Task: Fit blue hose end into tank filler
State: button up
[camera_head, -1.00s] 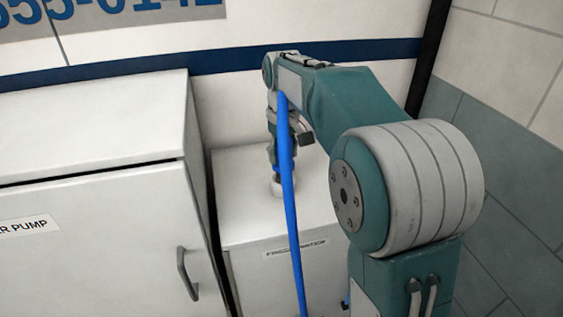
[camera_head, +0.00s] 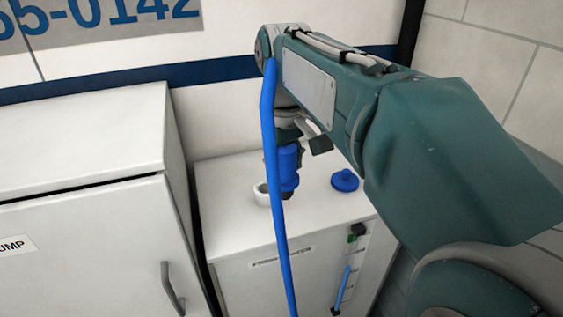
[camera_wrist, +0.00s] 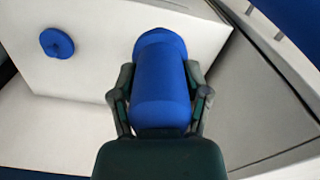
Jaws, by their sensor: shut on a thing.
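My gripper (camera_wrist: 160,98) is shut on the blue hose end (camera_wrist: 161,85), with a finger on each side of it. In the head view the blue hose end (camera_head: 288,168) points down, just above the tank top. The white ring of the tank filler (camera_head: 262,194) is just left of its tip and partly covered by the blue hose (camera_head: 272,170). The tip looks apart from the ring, but its height is hard to tell. The filler does not show in the wrist view. The white tank (camera_head: 225,240) stands below.
A blue cap (camera_head: 345,181) lies on the tank top right of the filler; it also shows in the wrist view (camera_wrist: 57,43). A white pump cabinet (camera_head: 90,230) with a handle stands to the left. A level gauge (camera_head: 346,270) is on the tank front.

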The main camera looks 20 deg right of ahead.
jog(key=shift+w, duration=0.1)
jog(key=w+f, duration=0.9)
jog(key=w, duration=0.5)
jog(key=shift+s+f, duration=0.1)
jog(key=shift+f, duration=0.25)
dwell(1.3)
jog(key=shift+f, duration=0.55)
jog(key=shift+f, duration=1)
grip_shut()
dwell(0.6)
jog(key=o, duration=1.4)
grip_release()
